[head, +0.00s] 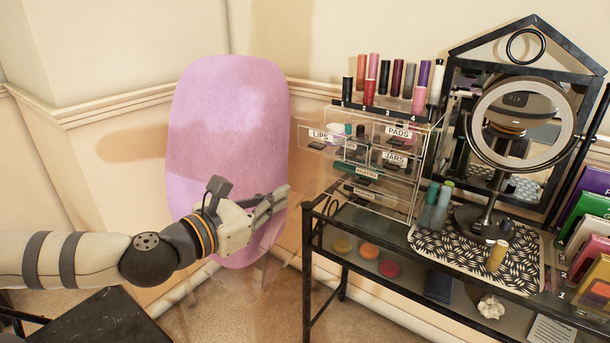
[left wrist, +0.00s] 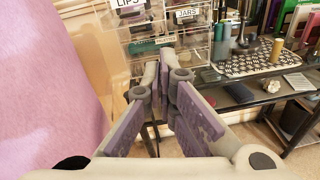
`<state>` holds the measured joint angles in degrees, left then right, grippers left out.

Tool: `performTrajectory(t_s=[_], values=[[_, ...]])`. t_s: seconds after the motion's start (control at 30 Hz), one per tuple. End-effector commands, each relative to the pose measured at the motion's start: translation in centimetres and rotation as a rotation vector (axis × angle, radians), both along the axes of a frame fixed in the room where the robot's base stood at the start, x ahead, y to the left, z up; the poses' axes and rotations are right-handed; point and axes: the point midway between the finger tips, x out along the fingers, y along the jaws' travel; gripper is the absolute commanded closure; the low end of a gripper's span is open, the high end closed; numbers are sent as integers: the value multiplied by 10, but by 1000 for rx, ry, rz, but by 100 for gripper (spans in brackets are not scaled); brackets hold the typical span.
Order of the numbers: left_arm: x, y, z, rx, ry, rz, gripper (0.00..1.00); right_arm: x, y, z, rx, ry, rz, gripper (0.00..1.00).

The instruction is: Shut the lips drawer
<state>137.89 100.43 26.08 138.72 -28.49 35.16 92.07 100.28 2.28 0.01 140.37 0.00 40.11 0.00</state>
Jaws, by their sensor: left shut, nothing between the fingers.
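The clear lips drawer (head: 309,137) is at the upper left of the clear acrylic organizer (head: 411,185) on the black table. It sticks out past the drawers around it, so it stands open. In the left wrist view the lips drawer (left wrist: 127,14) is cut off by the top edge. My left gripper (head: 284,194) is shut and empty, to the left of and below the drawer, in front of the pink chair back and apart from the drawer. Its fingers (left wrist: 164,82) also show in the left wrist view, pointing toward the organizer. My right gripper is in neither view.
Drawers labelled pads, jars and palettes sit beside and below. Several upright lipsticks (head: 369,92) stand on top. A round mirror (head: 480,205), bottles and a patterned mat (head: 425,238) are to the right. A pink chair (head: 230,110) stands left, close to my left arm.

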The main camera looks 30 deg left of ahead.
Motion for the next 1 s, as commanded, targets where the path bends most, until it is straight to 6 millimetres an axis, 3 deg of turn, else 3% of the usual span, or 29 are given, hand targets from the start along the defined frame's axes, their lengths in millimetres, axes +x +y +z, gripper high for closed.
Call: performTrajectory(t_s=[0.03,0.13,0.37,0.6,0.8,1.0], values=[[0,14,14,-70,-40,44,100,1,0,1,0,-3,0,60],[-1,27,27,-149,-79,84,100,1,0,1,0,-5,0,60],[22,25,29,-152,-81,83,100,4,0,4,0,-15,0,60],[75,21,13,-151,-60,85,100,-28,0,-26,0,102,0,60],[114,18,19,-152,-69,86,100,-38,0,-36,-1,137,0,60],[135,17,24,-156,-76,87,100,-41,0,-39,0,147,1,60]])
